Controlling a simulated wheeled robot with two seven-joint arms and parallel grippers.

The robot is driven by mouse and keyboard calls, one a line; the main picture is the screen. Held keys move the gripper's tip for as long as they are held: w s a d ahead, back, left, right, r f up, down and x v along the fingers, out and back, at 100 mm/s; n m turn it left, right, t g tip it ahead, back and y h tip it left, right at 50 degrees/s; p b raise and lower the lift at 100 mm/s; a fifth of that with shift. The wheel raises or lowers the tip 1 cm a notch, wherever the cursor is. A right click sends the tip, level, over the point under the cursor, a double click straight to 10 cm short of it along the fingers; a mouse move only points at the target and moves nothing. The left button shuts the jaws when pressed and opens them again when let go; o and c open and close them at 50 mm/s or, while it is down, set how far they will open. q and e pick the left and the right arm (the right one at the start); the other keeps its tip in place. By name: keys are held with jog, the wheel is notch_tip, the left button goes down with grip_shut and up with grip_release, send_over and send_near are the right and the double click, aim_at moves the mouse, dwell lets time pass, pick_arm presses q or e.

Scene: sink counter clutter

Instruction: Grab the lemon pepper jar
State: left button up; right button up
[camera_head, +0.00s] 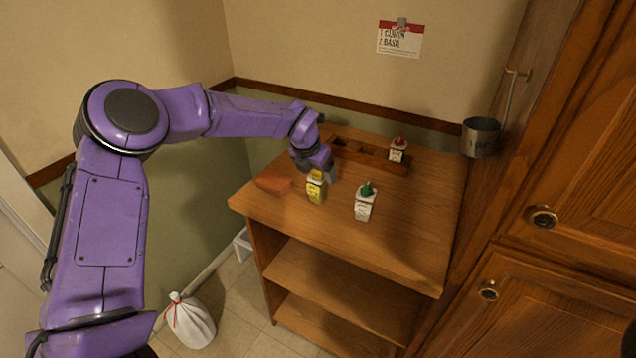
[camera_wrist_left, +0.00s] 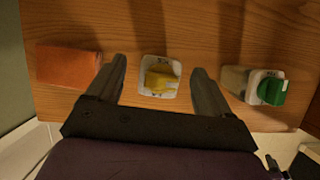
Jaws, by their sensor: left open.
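A jar with a yellow top and yellow body (camera_head: 316,190) stands upright on the wooden counter, and I take it for the lemon pepper jar; its label is too small to read. It shows from above in the left wrist view (camera_wrist_left: 160,76), between the two fingers. My left gripper (camera_head: 318,170) is open right above and around this jar, with a gap on each side in the wrist view (camera_wrist_left: 158,85). A jar with a green top (camera_head: 364,203) stands to the right, also seen in the wrist view (camera_wrist_left: 265,88). My right gripper is not in view.
A wooden rack (camera_head: 365,156) at the back holds a red-topped jar (camera_head: 397,150) and has empty slots. An orange-red block (camera_head: 273,184) lies left of the yellow jar. A metal cup (camera_head: 481,138) hangs at the right by the cabinets. The counter's front right is clear.

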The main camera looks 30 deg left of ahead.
pick_arm(q)
jog(key=shift+w+f, duration=0.15)
jog(key=shift+f, duration=0.25)
grip_shut()
jog(key=shift+r, duration=0.15)
